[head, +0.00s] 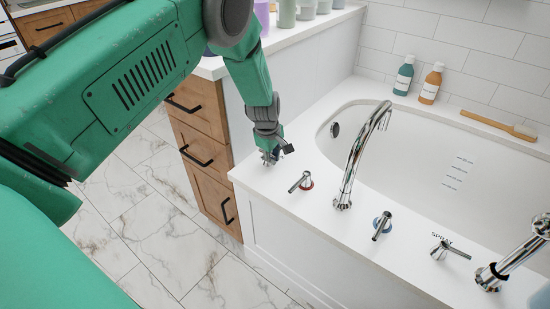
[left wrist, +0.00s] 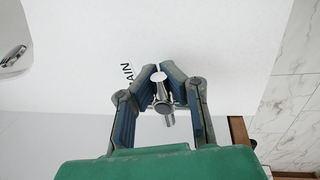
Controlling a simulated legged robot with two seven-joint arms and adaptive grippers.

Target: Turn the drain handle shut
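The drain handle (left wrist: 168,119) is a small chrome lever on the white tub deck, beside black lettering that ends in "AIN" in the left wrist view. My left gripper (left wrist: 159,69) points down over it, with its fingers on both sides and their tips drawn close together around the chrome. In the head view my left gripper (head: 272,157) is at the deck's near left corner and mostly hides the handle. The lever's exact angle is hard to tell. My right gripper is not in view.
A chrome tap lever (head: 301,182), a tall curved spout (head: 351,165), another lever (head: 382,225) and a spray lever (head: 449,250) stand along the deck. The bathtub (head: 415,150) lies behind. Bottles (head: 431,84) and a wooden brush (head: 498,125) sit on its far rim. Wooden drawers (head: 205,150) stand left.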

